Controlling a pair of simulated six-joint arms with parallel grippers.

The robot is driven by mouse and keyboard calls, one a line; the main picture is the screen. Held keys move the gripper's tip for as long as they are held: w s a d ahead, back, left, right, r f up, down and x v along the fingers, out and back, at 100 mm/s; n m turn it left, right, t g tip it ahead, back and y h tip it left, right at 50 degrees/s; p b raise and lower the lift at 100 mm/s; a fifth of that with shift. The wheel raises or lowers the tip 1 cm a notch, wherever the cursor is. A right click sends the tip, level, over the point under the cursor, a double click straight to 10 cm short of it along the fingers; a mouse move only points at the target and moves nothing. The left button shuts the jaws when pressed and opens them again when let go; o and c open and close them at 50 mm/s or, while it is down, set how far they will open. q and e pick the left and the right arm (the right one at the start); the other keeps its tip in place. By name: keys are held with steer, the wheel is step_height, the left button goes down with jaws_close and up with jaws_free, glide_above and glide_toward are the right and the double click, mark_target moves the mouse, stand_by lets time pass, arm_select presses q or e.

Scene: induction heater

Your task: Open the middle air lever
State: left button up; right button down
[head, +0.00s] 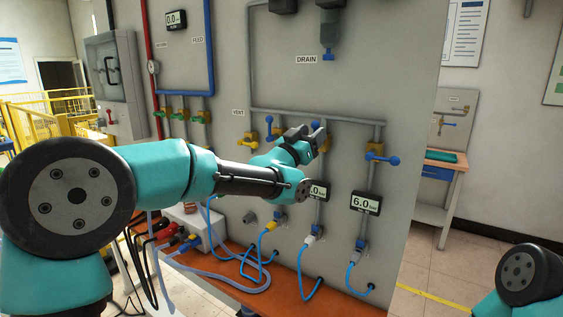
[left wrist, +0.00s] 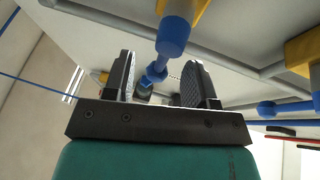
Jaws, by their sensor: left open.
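The middle air lever (left wrist: 172,36) is blue, on a yellow valve body (left wrist: 185,8). In the left wrist view it runs between the two fingers of my left gripper (left wrist: 160,75). A finger stands on each side of it, apart from it as far as I can tell. In the head view my left gripper (head: 309,136) is open at the panel and hides most of this valve. The right air lever (head: 380,158) is blue and lies sideways on its yellow valve. Another blue-handled valve (head: 274,139) is left of the gripper. My right gripper is out of view.
Pressure gauges (head: 366,203) sit below the valves, the right one reading 6.0. Grey pipes (head: 345,119) run along the panel (head: 410,60). Blue hoses (head: 310,288) hang over the orange bench (head: 285,292). Another blue lever (left wrist: 280,107) is to the right in the left wrist view.

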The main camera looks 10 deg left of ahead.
arm_select(q)
steer(key=v, duration=1.5)
steer(key=shift+s+a, duration=0.2)
steer(key=shift+s, duration=0.05)
steer(key=shift+f, duration=0.15)
steer(key=a+f+n+g+y, duration=0.2)
steer(key=f+n+g+y, duration=0.15)
steer(key=f, duration=1.55)
steer(key=a+f+n+g+y, duration=0.25)
steer(key=f+g, duration=0.25)
steer(key=f, duration=1.5)
steer(key=s+a+f+n+g+y, duration=0.2)
steer(key=s+f+g, duration=0.8)
steer(key=s+f, duration=1.3)
steer(key=shift+a+f, duration=0.35)
steer(key=shift+a, duration=0.1)
